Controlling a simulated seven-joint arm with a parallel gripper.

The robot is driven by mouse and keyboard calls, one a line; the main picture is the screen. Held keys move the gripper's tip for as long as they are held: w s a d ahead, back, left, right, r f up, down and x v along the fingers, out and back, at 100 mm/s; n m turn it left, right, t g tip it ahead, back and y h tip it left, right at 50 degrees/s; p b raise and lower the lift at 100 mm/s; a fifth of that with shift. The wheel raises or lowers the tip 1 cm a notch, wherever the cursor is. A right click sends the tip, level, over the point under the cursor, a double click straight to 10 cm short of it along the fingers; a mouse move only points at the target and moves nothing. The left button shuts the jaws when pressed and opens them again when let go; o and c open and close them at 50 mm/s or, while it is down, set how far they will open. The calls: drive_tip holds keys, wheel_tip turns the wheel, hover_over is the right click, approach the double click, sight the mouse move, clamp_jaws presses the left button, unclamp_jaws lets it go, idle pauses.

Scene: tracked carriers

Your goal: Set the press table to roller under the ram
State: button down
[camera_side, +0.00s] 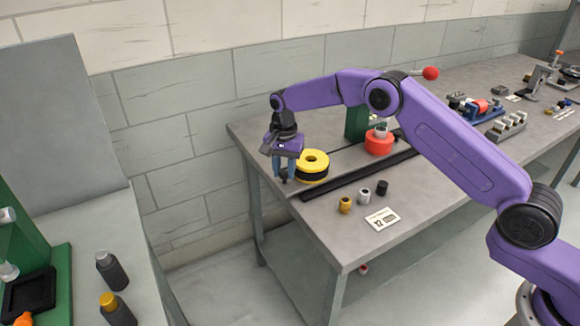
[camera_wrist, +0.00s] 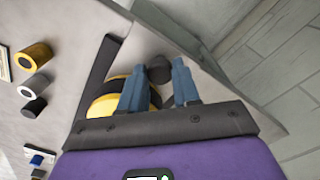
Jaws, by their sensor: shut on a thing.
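My gripper (camera_side: 284,177) points down at the left end of the grey bench. In the wrist view its blue-grey fingers (camera_wrist: 160,88) are on either side of a dark round knob (camera_wrist: 158,67), and they are shut on it. A yellow-and-black round carrier (camera_side: 313,164) with a hole in its top sits just right of the fingers. It also shows in the wrist view, partly hidden by one finger (camera_wrist: 105,103). A red round piece with a grey top (camera_side: 379,143) stands farther right, beside a green upright (camera_side: 357,123). I cannot make out the ram; my arm covers part of that area.
A long dark rail (camera_side: 355,176) runs along the bench (camera_side: 420,195) in front of the carrier. A red ball (camera_side: 430,73) shows above my arm.

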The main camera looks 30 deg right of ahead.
drive_tip(key=shift+a, duration=0.35)
drive_tip(key=c, duration=0.8)
unclamp_jaws()
drive_tip(key=shift+d, duration=0.1)
wheel_tip(320, 180, up, 18)
drive_tip(key=shift+f, duration=0.25)
